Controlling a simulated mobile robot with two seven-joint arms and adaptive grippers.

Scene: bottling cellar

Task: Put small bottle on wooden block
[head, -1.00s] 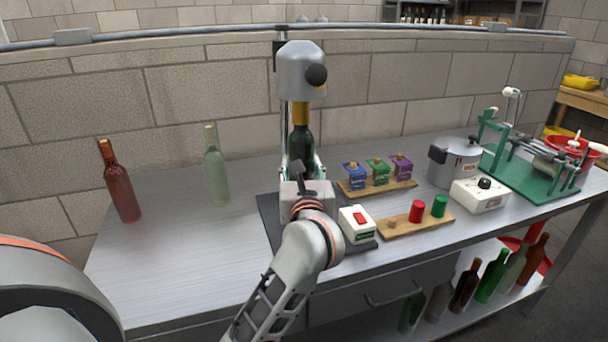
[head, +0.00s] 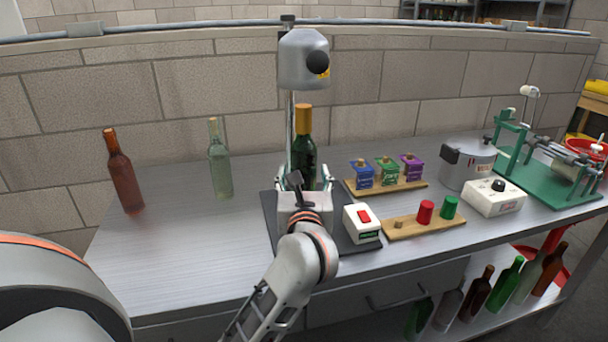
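The bottle's top is below the head of a grey stand machine (head: 303,62). Blue (head: 361,176), green (head: 386,172) and purple (head: 411,168) small containers stand on a wooden board (head: 373,192). A second wooden board (head: 438,225) lies in front. Which wood is the named block is unclear. My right gripper is not in view.
A red-brown bottle (head: 125,180) and a clear bottle (head: 220,168) stand at left. A white switch box (head: 361,222), red (head: 425,212) and green (head: 448,207) cylinders, a pot (head: 468,163), a dial box (head: 493,198) and a green machine (head: 555,175) stand right. The front left table is clear.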

